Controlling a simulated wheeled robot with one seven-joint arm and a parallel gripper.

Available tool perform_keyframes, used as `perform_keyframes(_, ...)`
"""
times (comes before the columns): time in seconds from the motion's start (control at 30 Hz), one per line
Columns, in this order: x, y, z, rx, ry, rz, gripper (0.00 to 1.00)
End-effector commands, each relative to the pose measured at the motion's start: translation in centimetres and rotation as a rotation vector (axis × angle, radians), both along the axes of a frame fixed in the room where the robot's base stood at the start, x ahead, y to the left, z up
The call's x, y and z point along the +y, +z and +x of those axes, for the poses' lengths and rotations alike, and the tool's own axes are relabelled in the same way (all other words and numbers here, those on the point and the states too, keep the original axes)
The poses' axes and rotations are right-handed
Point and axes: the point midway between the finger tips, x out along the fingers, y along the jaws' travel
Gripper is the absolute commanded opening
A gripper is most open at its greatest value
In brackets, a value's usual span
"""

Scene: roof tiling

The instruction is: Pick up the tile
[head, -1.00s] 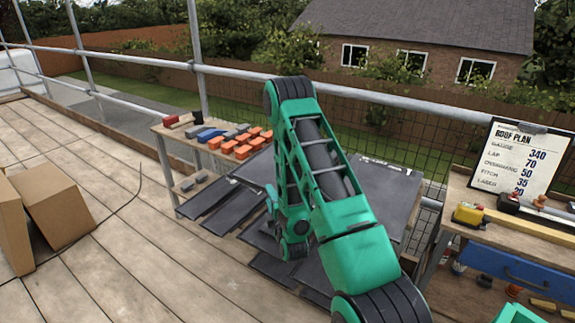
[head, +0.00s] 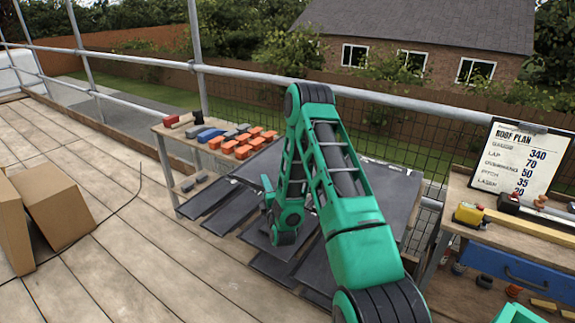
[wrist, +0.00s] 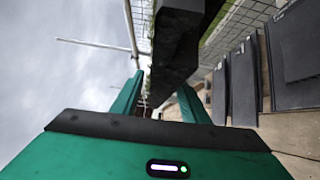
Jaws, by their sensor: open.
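Several dark grey slate tiles lie below and around my arm in the head view, including one at the left (head: 206,194) and one at the front (head: 272,268). My green gripper is partly hidden by its own wrist in the head view. In the wrist view my gripper (wrist: 160,88) is open, with its two green fingers apart. A dark, rough-edged slab (wrist: 178,45), which looks like a tile, reaches down from the top between and in front of the fingers. I cannot tell whether they touch it.
A wooden bench (head: 160,131) holds orange, blue and grey blocks at the left. A bench at the right carries the roof plan board (head: 519,160) and a yellow tool (head: 468,215). Scaffold rails (head: 250,75) run behind. Cardboard boxes (head: 55,205) stand on the planks at far left.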

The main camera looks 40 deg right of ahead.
Motion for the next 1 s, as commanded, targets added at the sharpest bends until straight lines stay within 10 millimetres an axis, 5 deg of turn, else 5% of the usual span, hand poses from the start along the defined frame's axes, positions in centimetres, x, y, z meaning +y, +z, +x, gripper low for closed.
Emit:
perform_keyframes(0.43,-0.8,0.1,1.9,0.001,0.000,0.000,0.41)
perform_keyframes(0.63,-0.8,0.0,1.9,0.001,-0.001,0.000,0.00)
perform_keyframes(1.0,-0.8,-0.1,1.8,0.003,-0.001,0.001,0.00)
